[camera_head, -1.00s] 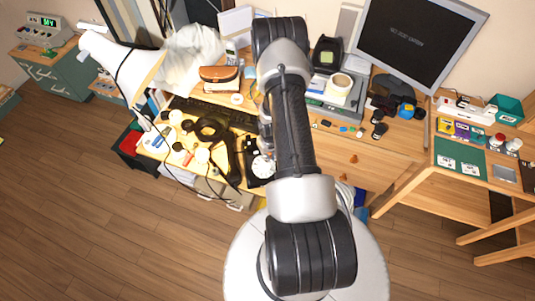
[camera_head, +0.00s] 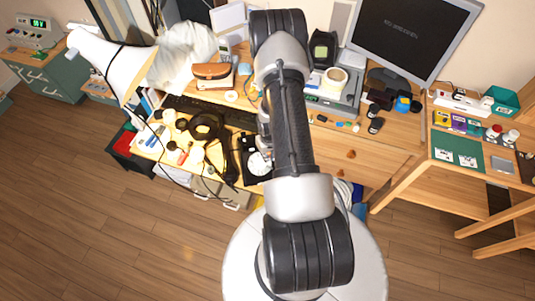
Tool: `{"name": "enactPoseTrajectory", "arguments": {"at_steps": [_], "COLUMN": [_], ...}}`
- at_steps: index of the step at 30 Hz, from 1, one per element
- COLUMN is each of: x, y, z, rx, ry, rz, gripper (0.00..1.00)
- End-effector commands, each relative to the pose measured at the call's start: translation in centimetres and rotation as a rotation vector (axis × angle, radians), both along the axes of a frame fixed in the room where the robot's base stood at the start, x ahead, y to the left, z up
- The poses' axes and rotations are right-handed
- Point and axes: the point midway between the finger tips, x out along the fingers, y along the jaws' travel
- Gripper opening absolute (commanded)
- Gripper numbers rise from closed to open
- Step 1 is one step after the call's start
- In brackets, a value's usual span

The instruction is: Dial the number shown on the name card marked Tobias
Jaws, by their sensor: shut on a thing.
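A black device with a white round face (camera_head: 259,163), which looks like a dial phone, stands at the front edge of the wooden desk, partly hidden behind my arm. A long black piece, perhaps its handset (camera_head: 231,161), lies just left of it. Another dark device with a small lit screen (camera_head: 321,50) stands at the back of the desk, right of my arm. White cards (camera_head: 467,159) lie on a green mat at the right; their writing is too small to read, so I cannot tell which is marked Tobias. My gripper is hidden behind my own arm links.
A white lamp (camera_head: 112,62) leans over the left of the desk. A keyboard (camera_head: 190,104), a brown pouch (camera_head: 212,75) and a tape roll (camera_head: 335,80) crowd the top. A monitor (camera_head: 412,38) stands at the back right. The wooden floor (camera_head: 120,240) at the front left is clear.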

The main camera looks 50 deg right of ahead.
Motion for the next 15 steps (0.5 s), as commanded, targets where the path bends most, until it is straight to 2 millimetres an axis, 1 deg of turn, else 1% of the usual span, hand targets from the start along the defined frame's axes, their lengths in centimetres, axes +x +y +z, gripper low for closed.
{"name": "enactPoseTrajectory", "arguments": {"at_steps": [5,15], "x": [-0.1,-1.1], "y": [0.1,0.5], "z": [-0.1,-0.6], "rx": [0.0,0.001], "ry": [0.001,0.001], "rz": [0.0,-0.001], "gripper": [0.02,0.02]}}
